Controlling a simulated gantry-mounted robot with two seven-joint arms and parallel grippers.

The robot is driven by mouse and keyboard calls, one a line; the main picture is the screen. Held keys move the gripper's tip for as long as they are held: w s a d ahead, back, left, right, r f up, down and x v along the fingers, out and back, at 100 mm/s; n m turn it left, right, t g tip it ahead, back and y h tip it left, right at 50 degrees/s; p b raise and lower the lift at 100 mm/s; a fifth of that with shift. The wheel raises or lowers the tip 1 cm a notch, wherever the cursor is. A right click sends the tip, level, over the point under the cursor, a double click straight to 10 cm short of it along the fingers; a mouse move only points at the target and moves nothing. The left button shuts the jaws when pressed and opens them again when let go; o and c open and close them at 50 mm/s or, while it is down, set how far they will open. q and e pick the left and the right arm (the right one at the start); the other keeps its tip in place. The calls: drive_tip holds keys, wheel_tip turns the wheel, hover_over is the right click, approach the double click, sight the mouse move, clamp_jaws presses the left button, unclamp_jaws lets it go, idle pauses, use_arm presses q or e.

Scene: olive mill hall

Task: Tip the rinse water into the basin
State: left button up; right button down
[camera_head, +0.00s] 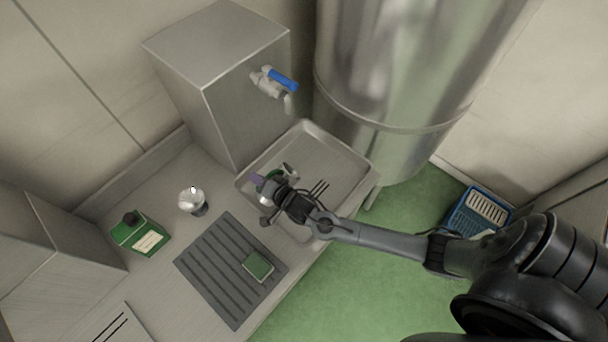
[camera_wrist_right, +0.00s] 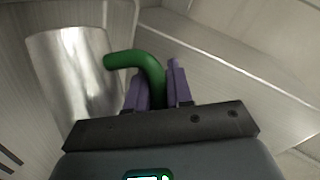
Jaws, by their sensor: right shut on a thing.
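The basin (camera_head: 345,165) is a shallow rectangular steel sink at the counter's right end. My right gripper (camera_head: 268,186) reaches in from the right over the basin's left part. In the right wrist view its purple fingers (camera_wrist_right: 160,88) are shut on a curved green handle (camera_wrist_right: 135,60). A small steel vessel (camera_head: 287,169) with a dark opening shows beside the fingers in the head view, mostly hidden by the gripper. Its tilt and any water in it cannot be made out. My left gripper is in neither view.
A steel box (camera_head: 225,85) with a blue-levered tap (camera_head: 280,79) stands behind the basin, beside a large steel tank (camera_head: 400,70). Left are a shiny cup (camera_head: 191,200), a green container (camera_head: 140,234), and a ribbed mat (camera_head: 215,264) with a green sponge (camera_head: 257,266). A blue crate (camera_head: 468,218) stands right.

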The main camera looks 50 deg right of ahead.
drive_tip(key=shift+s+d+y+b, duration=0.1)
drive_tip(key=shift+d+y+b, duration=0.05)
drive_tip(key=shift+y+b, duration=0.15)
drive_tip(key=shift+d+r+m, duration=0.1)
drive_tip(key=shift+d+m, duration=0.1)
drive_tip(key=shift+m, duration=0.2)
drive_tip(key=shift+s+d+r+t, duration=0.1)
drive_tip(key=shift+r+t, duration=0.2)
drive_tip(key=shift+r, duration=0.05)
drive_tip(key=shift+d+r+m, duration=0.15)
drive_tip(key=shift+m, duration=0.15)
drive_tip(key=shift+b, duration=0.3)
drive_tip(key=shift+r, duration=0.15)
drive_tip(key=shift+d+r+y, duration=0.15)
drive_tip(key=shift+d+y, duration=0.05)
drive_tip(key=shift+y, duration=0.2)
drive_tip(key=shift+s+m, duration=0.1)
drive_tip(key=shift+m, duration=0.2)
